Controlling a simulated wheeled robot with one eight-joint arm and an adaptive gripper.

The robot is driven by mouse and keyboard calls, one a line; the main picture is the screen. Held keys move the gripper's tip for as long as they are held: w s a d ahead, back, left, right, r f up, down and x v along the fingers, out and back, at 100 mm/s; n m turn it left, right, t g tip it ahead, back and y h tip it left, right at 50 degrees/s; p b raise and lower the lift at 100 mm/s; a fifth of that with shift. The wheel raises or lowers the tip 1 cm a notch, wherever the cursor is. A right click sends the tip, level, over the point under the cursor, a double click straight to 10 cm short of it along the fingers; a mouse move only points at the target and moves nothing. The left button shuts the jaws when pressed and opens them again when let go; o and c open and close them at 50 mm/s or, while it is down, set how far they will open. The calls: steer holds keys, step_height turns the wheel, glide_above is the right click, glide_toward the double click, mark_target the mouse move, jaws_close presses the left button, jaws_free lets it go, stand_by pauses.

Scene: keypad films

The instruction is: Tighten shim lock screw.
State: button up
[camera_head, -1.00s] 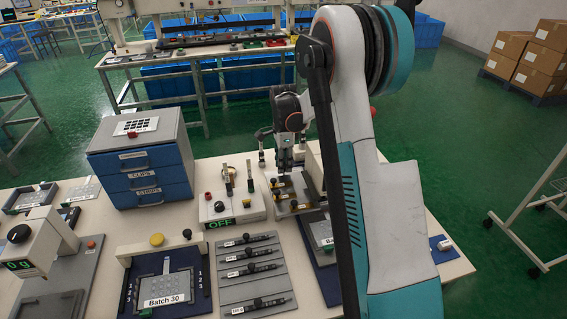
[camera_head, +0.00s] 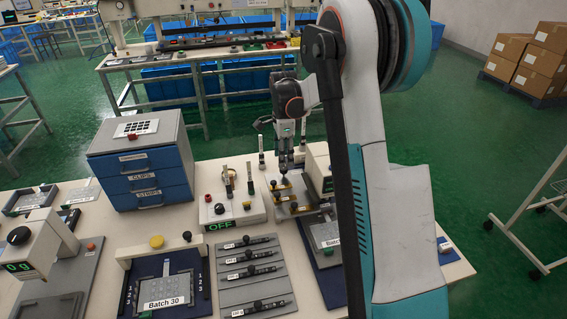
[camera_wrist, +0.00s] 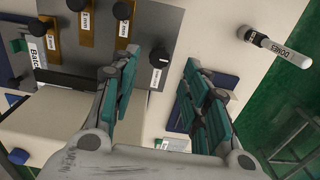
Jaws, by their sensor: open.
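The shim fixture (camera_head: 300,208) stands at the right of the bench in the head view, partly behind my arm. In the wrist view it is a grey plate (camera_wrist: 85,72) with labelled brass shims (camera_wrist: 88,25), each with a black knob. A separate black knob (camera_wrist: 160,57) with a white mark sits near the plate's edge; it looks like the lock screw. My gripper (camera_head: 286,170) is over the fixture. In the wrist view the gripper (camera_wrist: 160,62) is open and empty, and the knob appears between its fingers. Contact with it cannot be told.
A box with a green OFF display (camera_head: 220,226) stands left of the fixture. A white-labelled marker (camera_wrist: 285,50) stands right of the fixture in the wrist view.

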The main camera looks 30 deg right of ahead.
step_height(320, 180, up, 7)
steer(key=shift+r, duration=0.2)
stand_by(0.5)
